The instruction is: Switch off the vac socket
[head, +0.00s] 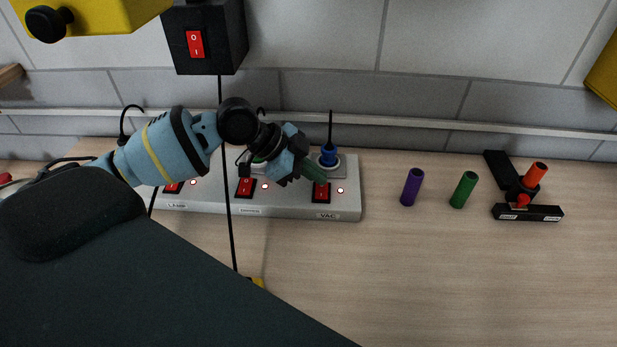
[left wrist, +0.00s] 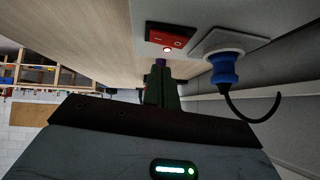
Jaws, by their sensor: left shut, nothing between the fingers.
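A white power strip (head: 290,205) lies on the bench against the wall, with several red rocker switches. The vac switch (head: 321,193) is at its right end, above the label "VAC", with a small lit light (head: 340,190) on its right. It also shows in the left wrist view (left wrist: 170,38). A blue plug (head: 328,154) sits in the socket behind it. My left gripper (head: 320,177) is shut and empty, its green fingertips just above and behind the vac switch in the head view; contact cannot be told. In the left wrist view the fingers (left wrist: 161,85) point toward the switch side. My right gripper is not in view.
The middle switch (head: 246,187) and lamp switch (head: 173,187) are further left. A black box with a red switch (head: 195,43) hangs on the wall, its cable crossing the strip. Purple (head: 412,187) and green (head: 464,189) cylinders and a black-orange clamp (head: 526,190) stand right.

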